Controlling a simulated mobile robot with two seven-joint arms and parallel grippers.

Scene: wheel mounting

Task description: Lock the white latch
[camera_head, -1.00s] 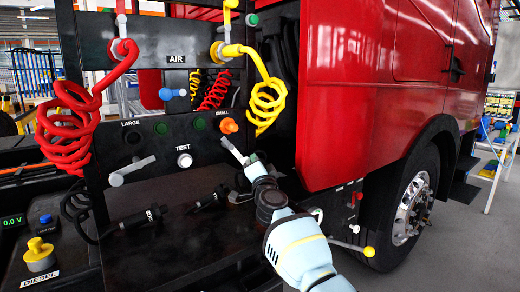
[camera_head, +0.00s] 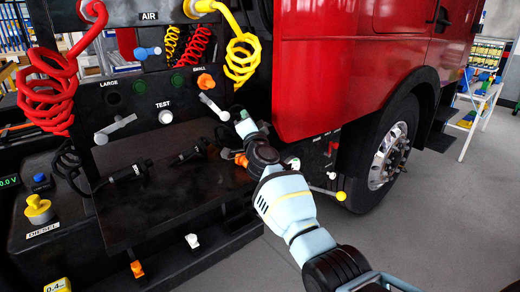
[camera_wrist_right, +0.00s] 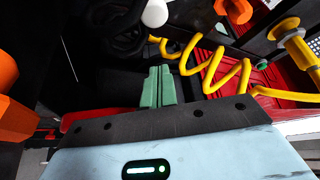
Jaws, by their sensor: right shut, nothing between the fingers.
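A white latch-like piece (camera_head: 193,240) sits on the low front ledge of the black panel in the head view. It is small, and whether it is locked cannot be told. Other white parts are the slanted handle under SMALL (camera_head: 212,106) and the handle under LARGE (camera_head: 115,128). My right gripper (camera_head: 243,122) is beside the lower end of the SMALL handle, well above the low white piece. Its green fingers (camera_wrist_right: 158,87) are shut and empty in the wrist view. Contact with the handle cannot be told. My left gripper is out of view.
An orange latch-like piece (camera_head: 137,268) sits left of the white one. The yellow coiled hose (camera_head: 241,60) hangs above my right gripper. A yellow-knobbed lever (camera_head: 340,196) and the truck wheel (camera_head: 382,155) are at right. The grey floor (camera_head: 440,230) is open.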

